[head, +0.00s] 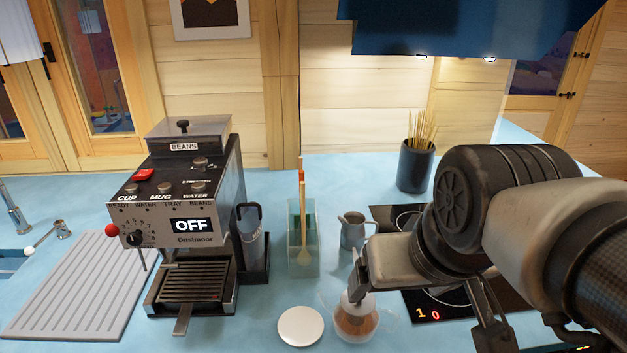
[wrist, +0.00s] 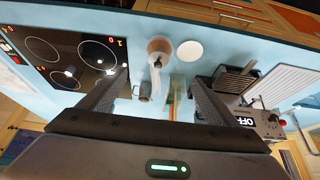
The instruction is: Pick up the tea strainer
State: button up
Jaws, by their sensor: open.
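A clear glass vessel with an amber-brown lower part (head: 355,327) stands on the blue counter at the front centre; it also shows in the wrist view (wrist: 160,46). A pale, rounded piece (head: 357,304) at its top may be the tea strainer, but its shape is partly hidden by my gripper and too small to be sure. My gripper (head: 357,293) is open and comes down at the vessel's top in the head view. In the wrist view its two fingers (wrist: 155,88) stand wide apart with nothing visibly held. Contact cannot be told.
A white disc (head: 300,326) lies left of the vessel. Behind are a green-tinted glass holder (head: 304,262) with a wooden utensil and a metal jug (head: 352,230). A coffee machine (head: 190,225) stands left; a black hob (head: 425,302) is right. A dark skewer pot (head: 414,168) stands farther back.

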jog(key=g, duration=0.6)
send_over(357, 306)
jog(key=w, duration=0.2)
notch_tip(357, 306, down, 6)
jog(key=f, duration=1.2)
jog(key=shift+d, duration=0.25)
jog(key=shift+s+f, duration=0.2)
jog(key=shift+f, duration=2.45)
jog(key=shift+r, duration=0.1)
jog(key=c, duration=1.5)
